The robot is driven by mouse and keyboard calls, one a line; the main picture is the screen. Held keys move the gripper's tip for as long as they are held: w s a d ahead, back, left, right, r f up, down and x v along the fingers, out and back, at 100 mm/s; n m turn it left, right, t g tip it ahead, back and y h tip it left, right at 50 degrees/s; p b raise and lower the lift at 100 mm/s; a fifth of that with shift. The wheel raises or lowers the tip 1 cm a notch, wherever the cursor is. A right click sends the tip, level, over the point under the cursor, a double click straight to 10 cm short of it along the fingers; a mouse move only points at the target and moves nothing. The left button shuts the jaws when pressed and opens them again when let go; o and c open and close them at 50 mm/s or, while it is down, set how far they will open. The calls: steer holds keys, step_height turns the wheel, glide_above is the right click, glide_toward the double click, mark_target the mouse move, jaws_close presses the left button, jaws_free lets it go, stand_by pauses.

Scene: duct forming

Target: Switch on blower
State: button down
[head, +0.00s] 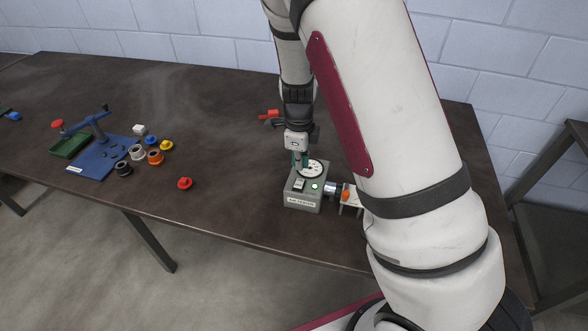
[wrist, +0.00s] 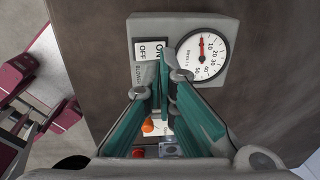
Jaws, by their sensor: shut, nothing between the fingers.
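In the wrist view the switch (wrist: 147,50) is marked ON and OFF, and the gauge (wrist: 203,56) has a red needle. My gripper (head: 299,162) is over the box, behind the switch in the head view, with green fingers pointing down. In the wrist view the shut, empty fingers (wrist: 166,72) overlap the switch's ON side. I cannot tell whether they touch it.
A silver nozzle (head: 331,188) and a small white stand with an orange piece (head: 346,195) adjoin the box's right side. A red-handled tool (head: 268,115) lies behind. Left are a red part (head: 184,183), several coloured parts, a blue fixture (head: 101,158) and a green tray (head: 72,145).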

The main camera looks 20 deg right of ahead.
step_height(320, 180, up, 9)
steer(key=w+d, duration=0.1)
steer(key=shift+w+f+b, duration=0.15)
steer(key=shift+w+b, duration=0.05)
steer(key=shift+b, duration=0.15)
steer(key=shift+d, duration=0.1)
